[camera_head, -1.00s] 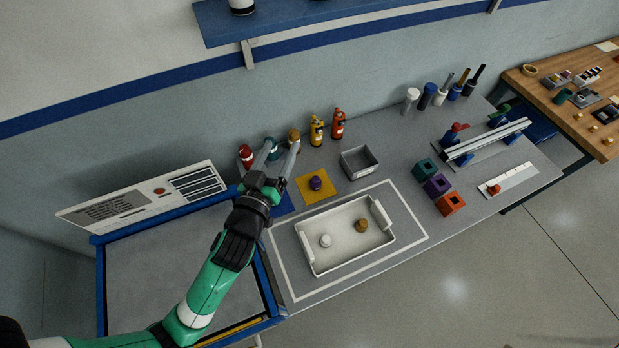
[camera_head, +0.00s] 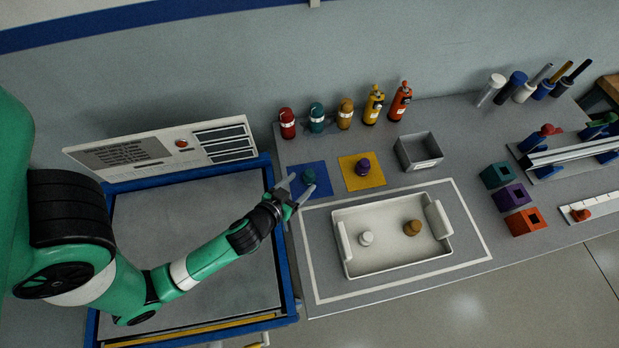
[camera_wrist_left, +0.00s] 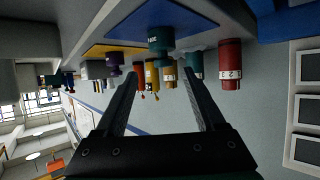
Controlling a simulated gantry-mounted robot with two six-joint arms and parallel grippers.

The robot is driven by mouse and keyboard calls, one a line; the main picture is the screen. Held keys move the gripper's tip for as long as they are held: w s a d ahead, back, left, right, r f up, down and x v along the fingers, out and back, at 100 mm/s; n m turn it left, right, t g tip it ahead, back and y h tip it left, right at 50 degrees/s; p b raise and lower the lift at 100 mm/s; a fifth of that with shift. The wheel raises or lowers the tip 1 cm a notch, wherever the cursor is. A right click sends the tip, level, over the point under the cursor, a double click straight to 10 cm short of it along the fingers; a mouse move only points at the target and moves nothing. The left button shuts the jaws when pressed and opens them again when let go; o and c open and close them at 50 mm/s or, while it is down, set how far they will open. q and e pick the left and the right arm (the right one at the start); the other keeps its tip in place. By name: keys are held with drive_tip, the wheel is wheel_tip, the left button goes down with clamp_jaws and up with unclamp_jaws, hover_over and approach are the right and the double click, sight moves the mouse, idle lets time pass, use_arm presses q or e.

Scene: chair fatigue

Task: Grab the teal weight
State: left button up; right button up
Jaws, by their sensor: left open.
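The teal weight (camera_head: 308,177) is a small knobbed piece standing on a blue square mat (camera_head: 320,190). My left gripper (camera_head: 296,191) is open and empty, just in front of the weight, with its fingers pointing toward it. In the left wrist view, which appears upside down, the teal weight (camera_wrist_left: 160,38) sits ahead of and between the fingertips, seemingly still beyond them. I see no contact. My right gripper is not in view.
Red (camera_head: 287,123), teal (camera_head: 316,117) and amber bottles (camera_head: 345,114) stand behind the mat. A purple weight (camera_head: 362,167) sits on a yellow mat (camera_head: 376,181). A white tray (camera_head: 345,270) holds a white and a brown weight. A grey bin (camera_head: 402,155) stands further right.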

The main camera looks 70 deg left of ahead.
sight(312, 171)
use_arm(q)
drive_tip(key=x, duration=0.4)
drive_tip(key=shift+w+a+f, duration=0.1)
drive_tip(key=shift+w+a, duration=0.1)
drive_tip(key=shift+w, duration=0.05)
drive_tip(key=b+x, duration=0.1)
drive_tip(key=x, duration=0.4)
drive_tip(key=shift+a+f, duration=0.1)
drive_tip(key=shift+a, duration=0.15)
drive_tip(key=shift+c, duration=0.3)
clamp_jaws()
